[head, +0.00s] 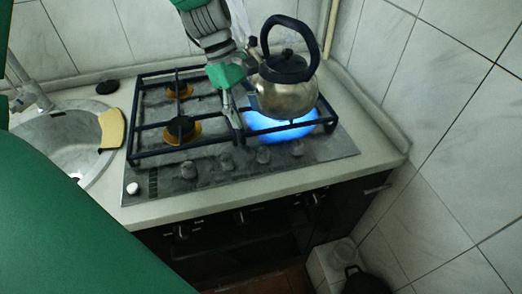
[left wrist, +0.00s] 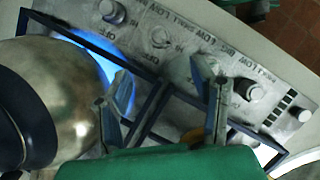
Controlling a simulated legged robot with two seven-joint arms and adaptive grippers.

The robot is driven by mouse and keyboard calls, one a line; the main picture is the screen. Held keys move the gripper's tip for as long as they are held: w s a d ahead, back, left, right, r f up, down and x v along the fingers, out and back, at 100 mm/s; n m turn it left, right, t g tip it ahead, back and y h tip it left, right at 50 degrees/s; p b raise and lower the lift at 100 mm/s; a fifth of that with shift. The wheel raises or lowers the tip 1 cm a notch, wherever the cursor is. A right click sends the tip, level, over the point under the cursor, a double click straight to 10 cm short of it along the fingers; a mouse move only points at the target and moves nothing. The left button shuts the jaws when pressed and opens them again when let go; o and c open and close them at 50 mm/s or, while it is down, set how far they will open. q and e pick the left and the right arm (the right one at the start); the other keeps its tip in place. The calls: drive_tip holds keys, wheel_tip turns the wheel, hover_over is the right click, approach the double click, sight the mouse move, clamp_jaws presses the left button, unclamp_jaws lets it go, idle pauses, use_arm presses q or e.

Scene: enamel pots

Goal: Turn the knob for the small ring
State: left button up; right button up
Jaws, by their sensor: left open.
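A row of round knobs runs along the front of the gas hob (head: 330,148). In the head view they include a left knob (head: 189,170) and one to its right (head: 226,163). My left gripper (head: 237,122) points down over the hob, just left of the kettle. In the left wrist view the open, empty fingers (left wrist: 168,97) stand apart near the knob row. A knob (left wrist: 248,90) lies right of the right finger, another (left wrist: 159,37) above the gap. Lettering beside them seems to include BIG, SMALL and LOW. My right gripper is not in view.
A metal kettle (head: 284,95) with a dark handle stands over a blue flame (head: 280,128), close to my left gripper. Dark pan supports (head: 170,150) frame the hob. A sink (head: 60,140) is at left, a tiled wall (head: 450,120) at right.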

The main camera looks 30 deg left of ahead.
sight(262, 148)
use_arm(q)
drive_tip(key=x, duration=0.6)
drive_tip(key=b+x, duration=0.1)
drive_tip(key=x, duration=0.3)
drive_tip(key=shift+d+r, duration=0.15)
drive_tip(key=shift+d, duration=0.25)
drive_tip(key=shift+f, duration=0.3)
drive_tip(key=shift+a+f, duration=0.1)
drive_tip(key=shift+f, duration=0.15)
drive_tip(key=c, duration=1.1)
